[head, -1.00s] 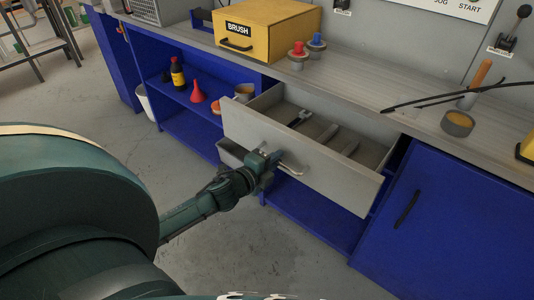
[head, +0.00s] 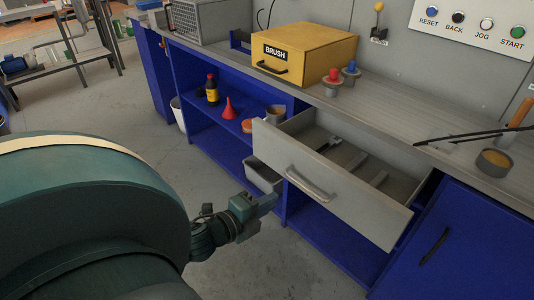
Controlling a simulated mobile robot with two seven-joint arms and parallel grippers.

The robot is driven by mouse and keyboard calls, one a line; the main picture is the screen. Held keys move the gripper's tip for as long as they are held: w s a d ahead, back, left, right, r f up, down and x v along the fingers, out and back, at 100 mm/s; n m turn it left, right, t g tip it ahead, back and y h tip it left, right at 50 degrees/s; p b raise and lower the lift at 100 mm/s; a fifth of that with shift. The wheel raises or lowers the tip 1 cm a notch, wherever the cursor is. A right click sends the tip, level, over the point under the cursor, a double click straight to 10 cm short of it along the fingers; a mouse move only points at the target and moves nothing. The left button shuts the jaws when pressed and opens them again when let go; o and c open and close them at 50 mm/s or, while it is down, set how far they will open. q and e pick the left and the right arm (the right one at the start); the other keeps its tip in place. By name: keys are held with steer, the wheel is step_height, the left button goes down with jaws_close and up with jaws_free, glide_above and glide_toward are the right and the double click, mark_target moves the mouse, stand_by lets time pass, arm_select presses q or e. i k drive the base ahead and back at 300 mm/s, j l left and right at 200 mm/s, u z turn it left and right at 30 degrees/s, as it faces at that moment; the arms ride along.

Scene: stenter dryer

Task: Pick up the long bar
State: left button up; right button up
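Thin, long dark bars (head: 474,139) lie on the grey bench top at the right, sticking out a little over its front edge; I cannot tell for sure whether one is the long bar. The grey drawer (head: 345,189) below the bench is pulled open, with a dark tool (head: 341,154) and flat grey pieces or dividers (head: 366,165) inside. My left gripper (head: 270,204) is in front of the drawer, left of its handle (head: 310,187) and apart from it, holding nothing visible. Whether its fingers are apart is unclear. My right gripper is not in view.
On the bench top (head: 400,128) stand a yellow BRUSH box (head: 305,55), red-topped (head: 333,82) and blue-topped (head: 350,75) pieces and a round tin (head: 494,162). A bottle (head: 212,90) and red funnel (head: 229,108) are on the blue shelf.

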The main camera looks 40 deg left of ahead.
mark_target(352, 168)
steer(key=k+j, duration=0.1)
steer(key=k, duration=0.9)
